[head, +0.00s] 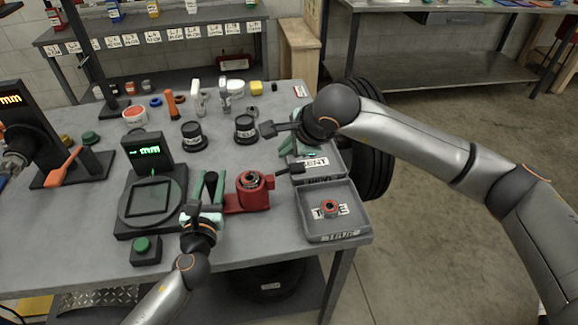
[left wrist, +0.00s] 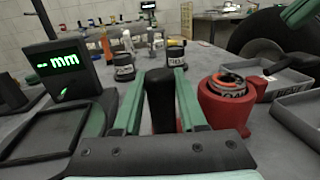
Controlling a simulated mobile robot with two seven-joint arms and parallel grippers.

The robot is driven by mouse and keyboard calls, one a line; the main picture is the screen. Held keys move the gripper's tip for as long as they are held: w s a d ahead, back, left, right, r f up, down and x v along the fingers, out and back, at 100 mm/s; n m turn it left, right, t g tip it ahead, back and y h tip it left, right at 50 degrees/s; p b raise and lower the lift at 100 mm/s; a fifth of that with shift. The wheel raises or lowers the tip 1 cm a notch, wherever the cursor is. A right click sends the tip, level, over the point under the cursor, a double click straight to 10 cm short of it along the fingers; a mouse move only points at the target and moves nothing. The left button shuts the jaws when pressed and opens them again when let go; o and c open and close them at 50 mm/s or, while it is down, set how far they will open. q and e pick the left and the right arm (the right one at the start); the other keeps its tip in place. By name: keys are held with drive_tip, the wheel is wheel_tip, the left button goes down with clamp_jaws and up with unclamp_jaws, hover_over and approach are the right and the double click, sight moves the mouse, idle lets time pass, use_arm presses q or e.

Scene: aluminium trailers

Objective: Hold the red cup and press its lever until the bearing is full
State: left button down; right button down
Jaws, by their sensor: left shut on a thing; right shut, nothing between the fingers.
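The red cup (head: 256,200) stands on the bench with a metal ring, apparently the bearing (head: 250,181), in its open top. In the left wrist view the cup (left wrist: 226,108) is right of my fingers. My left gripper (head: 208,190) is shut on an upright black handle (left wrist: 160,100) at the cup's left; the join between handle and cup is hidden. The lever (head: 289,170), with a dark end, sticks out to the cup's right. My right gripper (head: 286,150) is shut and empty, beyond the lever and apart from it.
A grey tray (head: 355,232) holding a red-and-metal ring (head: 330,208) stands right of the cup; another tray (head: 342,168) is behind it. A gauge with a green display (head: 150,152) stands left. Black weights (head: 245,128) and small bottles stand behind.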

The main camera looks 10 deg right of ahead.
sight(290, 170)
drive_tip(key=shift+a+r, duration=0.2)
drive_tip(key=shift+r, duration=0.5)
drive_tip(key=shift+a+r, duration=0.2)
drive_tip(key=shift+r, duration=0.45)
drive_tip(key=shift+r, duration=0.1)
idle(1.6)
drive_tip(key=r, duration=0.1)
drive_tip(key=a+r, duration=0.1)
drive_tip(key=r, duration=0.1)
drive_tip(key=shift+r, duration=0.25)
wheel_tip(290, 170, down, 8)
drive_tip(key=d, duration=0.2)
drive_tip(key=shift+d+f, duration=0.2)
drive_tip(key=shift+f, duration=0.1)
idle(2.2)
drive_tip(key=shift+d+f, duration=0.15)
drive_tip(key=shift+f, duration=0.2)
